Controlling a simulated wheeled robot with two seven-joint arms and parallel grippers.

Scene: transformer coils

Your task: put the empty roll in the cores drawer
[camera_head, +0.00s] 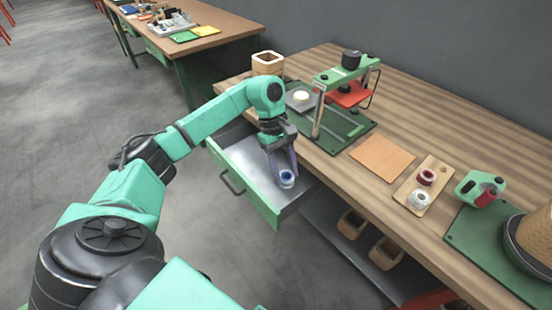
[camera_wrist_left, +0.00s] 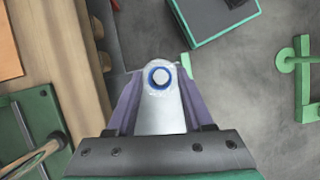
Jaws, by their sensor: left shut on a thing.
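My left gripper (camera_head: 281,165) is shut on the empty roll (camera_head: 287,178), a small pale ring with a blue core. In the left wrist view the roll (camera_wrist_left: 159,77) sits between the two purple fingers (camera_wrist_left: 158,100), its blue-ringed end facing the camera. In the head view an open drawer (camera_head: 265,204) with a green front and grey inside sticks out from the bench. The gripper and roll appear over the right part of this drawer. I cannot tell how high the roll is above its floor. No label shows on the drawer. My right gripper is not in view.
The wooden bench (camera_head: 460,172) carries a green press (camera_head: 345,72), an orange sheet (camera_head: 382,157), and a small board (camera_head: 440,168) with a red roll and a white roll. Two wooden bins (camera_head: 352,223) sit on a shelf below. Open floor (camera_head: 60,110) lies left of the drawer.

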